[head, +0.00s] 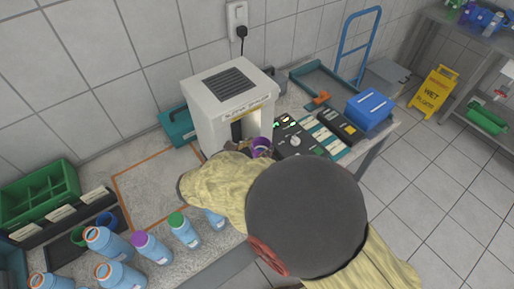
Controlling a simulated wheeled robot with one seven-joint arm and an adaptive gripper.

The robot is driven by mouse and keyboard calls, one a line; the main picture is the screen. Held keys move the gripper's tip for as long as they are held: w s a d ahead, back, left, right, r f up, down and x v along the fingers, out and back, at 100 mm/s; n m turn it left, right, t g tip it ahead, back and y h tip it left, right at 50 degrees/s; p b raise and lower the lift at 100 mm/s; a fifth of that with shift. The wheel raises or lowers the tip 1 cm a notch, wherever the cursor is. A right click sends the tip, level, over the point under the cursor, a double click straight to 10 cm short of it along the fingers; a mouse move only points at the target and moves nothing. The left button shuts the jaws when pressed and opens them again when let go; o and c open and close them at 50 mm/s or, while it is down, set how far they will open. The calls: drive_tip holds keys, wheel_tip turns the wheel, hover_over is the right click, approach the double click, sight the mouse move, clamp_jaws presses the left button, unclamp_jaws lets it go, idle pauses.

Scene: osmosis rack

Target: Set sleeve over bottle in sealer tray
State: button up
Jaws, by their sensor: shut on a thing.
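A purple sleeve (262,147), ring-shaped with its open top showing, is at the front opening of the white sealer (225,108). My gripper (246,147) is beside the sleeve on its left and shut on it; my yellow-covered arm hides most of the gripper. The sealer's tray and any bottle in it are hidden behind my arm and the sleeve, so I cannot tell whether the sleeve is around a bottle. Several blue bottles stand at the lower left, among them one with a purple cap (139,238) and one with a green cap (175,219).
A green sleeve (79,236) and a blue sleeve (106,219) sit in a dark holder at left, near a green crate (40,192). A black control panel (300,143) and a blue box (369,110) are right of the sealer. An orange-outlined bench area (150,185) is clear.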

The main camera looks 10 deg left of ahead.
drive_tip(key=shift+s+f, duration=0.1)
drive_tip(key=shift+s, duration=0.05)
drive_tip(key=o, duration=0.8)
drive_tip(key=shift+c, duration=0.2)
drive_tip(key=v, duration=1.2)
drive_tip(key=shift+a, duration=0.1)
